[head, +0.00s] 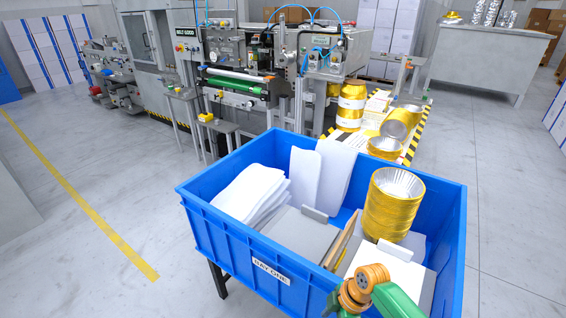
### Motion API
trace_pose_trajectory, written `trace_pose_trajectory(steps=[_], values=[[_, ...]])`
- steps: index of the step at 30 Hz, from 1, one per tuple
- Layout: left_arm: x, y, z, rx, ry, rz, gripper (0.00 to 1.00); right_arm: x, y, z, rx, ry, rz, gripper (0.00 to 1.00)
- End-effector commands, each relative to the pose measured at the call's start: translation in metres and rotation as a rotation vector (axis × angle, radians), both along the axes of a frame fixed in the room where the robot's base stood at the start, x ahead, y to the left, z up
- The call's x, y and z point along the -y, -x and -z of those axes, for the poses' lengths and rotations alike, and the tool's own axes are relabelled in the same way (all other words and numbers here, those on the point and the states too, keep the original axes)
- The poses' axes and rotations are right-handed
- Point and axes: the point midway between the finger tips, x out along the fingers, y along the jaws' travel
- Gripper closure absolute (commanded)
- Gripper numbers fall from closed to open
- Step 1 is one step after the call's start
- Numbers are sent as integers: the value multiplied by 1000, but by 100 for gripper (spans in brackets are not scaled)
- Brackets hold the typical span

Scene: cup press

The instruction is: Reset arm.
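Part of one of my arms, a green link with an orange joint, shows at the bottom right over the near rim of a blue bin (215,225). No fingers show on it. My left arm and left gripper are out of the picture, and so is my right gripper. A tall stack of gold foil cups (390,210) stands upright in the bin at its right side, with nothing gripping it.
The bin also holds white paper stacks (250,192), grey and white boards and a brown divider (340,240). Behind it stand a cup press machine (250,85) and a striped-edge table with more gold cups (385,147). The floor at left is clear.

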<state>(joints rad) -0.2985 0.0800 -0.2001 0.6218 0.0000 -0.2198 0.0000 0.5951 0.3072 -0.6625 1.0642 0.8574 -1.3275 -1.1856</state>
Motion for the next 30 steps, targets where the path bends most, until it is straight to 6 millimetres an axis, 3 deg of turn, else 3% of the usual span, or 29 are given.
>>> trace_pose_trajectory(steps=[1,5,6,8,9,12,15,18,30], values=[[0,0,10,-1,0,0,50,4,10,33,-19,9,109,51],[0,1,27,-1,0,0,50,27,50,121,-52,61,479,51],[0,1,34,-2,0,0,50,36,73,153,-63,84,609,51],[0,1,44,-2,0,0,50,51,116,197,-76,122,798,51],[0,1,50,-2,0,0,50,59,148,221,-84,143,905,51],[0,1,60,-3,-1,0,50,72,223,259,-99,177,1109,51],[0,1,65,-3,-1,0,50,76,277,274,-116,187,1227,51],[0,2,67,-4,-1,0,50,76,304,278,-124,185,1283,51],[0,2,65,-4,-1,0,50,77,308,276,-123,182,1295,51]])
